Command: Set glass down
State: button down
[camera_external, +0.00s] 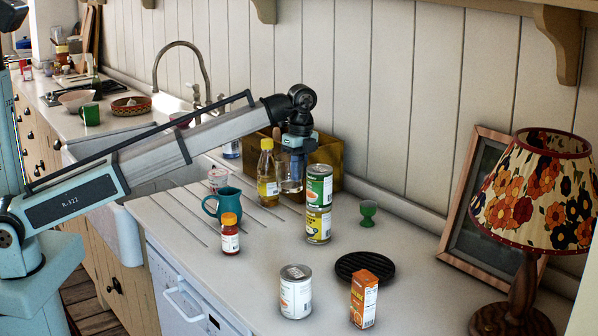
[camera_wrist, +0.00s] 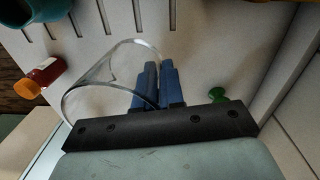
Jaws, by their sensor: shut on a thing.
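The clear glass (camera_external: 291,184) hangs below my gripper (camera_external: 294,154) in the external view, between the yellow-liquid bottle and the stacked cans. In the wrist view the glass (camera_wrist: 105,73) is a transparent outline to the left of the fingers. The blue fingers (camera_wrist: 157,82) are close together with the glass wall between them. I cannot tell whether the base of the glass touches the counter (camera_external: 200,262).
Stacked cans (camera_external: 318,205) stand right of the glass, the yellow-liquid bottle (camera_external: 267,175) left, and an amber bin (camera_external: 326,155) behind. A teal mug (camera_external: 229,204), orange-capped jar (camera_external: 230,236) and green egg cup (camera_external: 368,213) stand nearby. The counter's front left is clear.

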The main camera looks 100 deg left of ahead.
jog(key=shift+a+f, duration=0.5)
jog(key=shift+f, duration=1.15)
jog(key=shift+a+f, duration=0.45)
jog(key=shift+f, duration=1.2)
jog(key=shift+a+f, duration=0.5)
jog(key=shift+f, duration=1.15)
jog(key=shift+f, duration=0.15)
jog(key=c, duration=1.2)
grip_release()
jog(key=shift+c, duration=0.2)
notch_tip(320, 180, up, 12)
jog(key=shift+w+a, duration=0.25)
jog(key=shift+w, duration=0.05)
